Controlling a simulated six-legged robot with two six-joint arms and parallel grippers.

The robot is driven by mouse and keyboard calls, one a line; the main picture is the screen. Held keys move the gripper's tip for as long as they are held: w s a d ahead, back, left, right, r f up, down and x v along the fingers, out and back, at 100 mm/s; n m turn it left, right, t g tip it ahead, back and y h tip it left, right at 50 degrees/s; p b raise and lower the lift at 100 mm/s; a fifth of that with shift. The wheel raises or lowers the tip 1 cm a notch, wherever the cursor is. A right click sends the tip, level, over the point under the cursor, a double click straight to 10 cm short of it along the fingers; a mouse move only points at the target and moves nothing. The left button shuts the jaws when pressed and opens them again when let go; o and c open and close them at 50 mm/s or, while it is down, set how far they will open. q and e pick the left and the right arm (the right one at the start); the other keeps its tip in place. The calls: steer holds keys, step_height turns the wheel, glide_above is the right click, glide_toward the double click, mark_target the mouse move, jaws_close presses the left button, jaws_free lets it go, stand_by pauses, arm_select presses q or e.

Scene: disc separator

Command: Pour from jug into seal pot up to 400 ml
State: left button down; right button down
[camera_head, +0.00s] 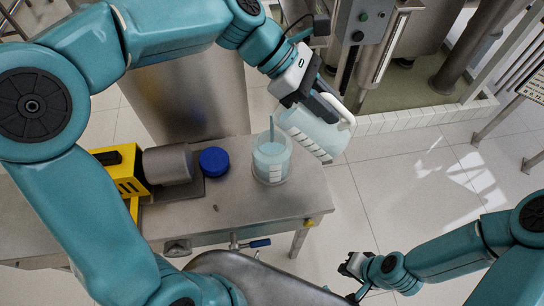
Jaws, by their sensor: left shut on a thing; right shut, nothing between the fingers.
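The jug (318,134) is whitish and translucent, with scale marks and a white handle. It is tilted steeply, with its mouth to the left over the seal pot. My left gripper (318,103) is shut on the jug and holds it above the bench edge. The seal pot (271,164) is a clear upright cup with white scale marks on the bench. It holds pale blue liquid; the exact level cannot be read. A narrow teal stream runs from near the jug's lip down into the pot. My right gripper (351,266) is shut and empty, low and away from both.
The steel bench (225,210) carries a blue cap (214,161) left of the pot, and a yellow unit with a grey motor (168,164) further left. A blue-handled valve (255,244) sticks out below the bench front. Steel equipment with a control box (367,22) stands behind.

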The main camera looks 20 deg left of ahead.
arm_select(q)
steer(key=shift+a+h+b, duration=0.2)
steer(key=shift+h+b, duration=0.1)
stand_by(0.7)
steer(key=shift+a+f+b, duration=0.1)
steer(key=shift+a+b, duration=0.05)
steer(key=shift+b, duration=0.2)
steer(key=shift+h, duration=0.3)
stand_by(0.7)
